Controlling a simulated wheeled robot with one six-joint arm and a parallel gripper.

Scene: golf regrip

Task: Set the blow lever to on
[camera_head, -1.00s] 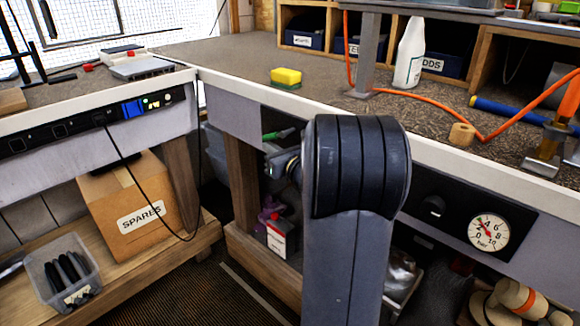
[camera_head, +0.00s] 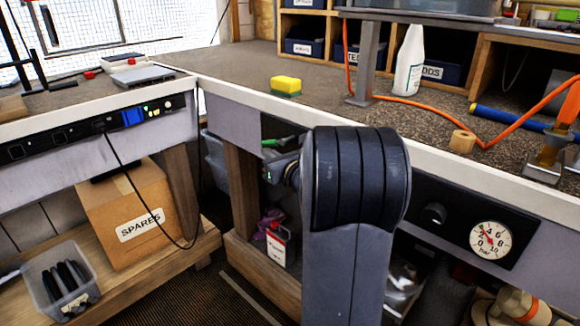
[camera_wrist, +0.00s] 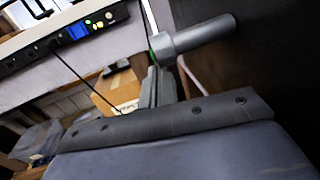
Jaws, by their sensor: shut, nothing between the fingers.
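My gripper (camera_wrist: 157,85) shows in the wrist view as narrow grey fingers, shut and empty, above its wide grey body. Close beyond the fingertips is a grey round bar with a thicker collar (camera_wrist: 200,38). I cannot tell whether this bar is the blow lever, or whether the fingers touch it. In the head view my own arm link covers the middle, and the gripper is mostly hidden behind it, under the bench edge. No lever with a readable on mark shows. A black panel with a knob (camera_head: 433,213) and a pressure gauge (camera_head: 490,240) is right of my arm.
The bench top (camera_head: 330,100) holds a yellow sponge (camera_head: 286,85), a white bottle (camera_head: 409,60) and an orange hose (camera_head: 430,103). Below left are a SPARES box (camera_head: 135,210) and a grey bin (camera_head: 62,280). A wooden bench leg (camera_head: 243,185) stands left of my arm.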

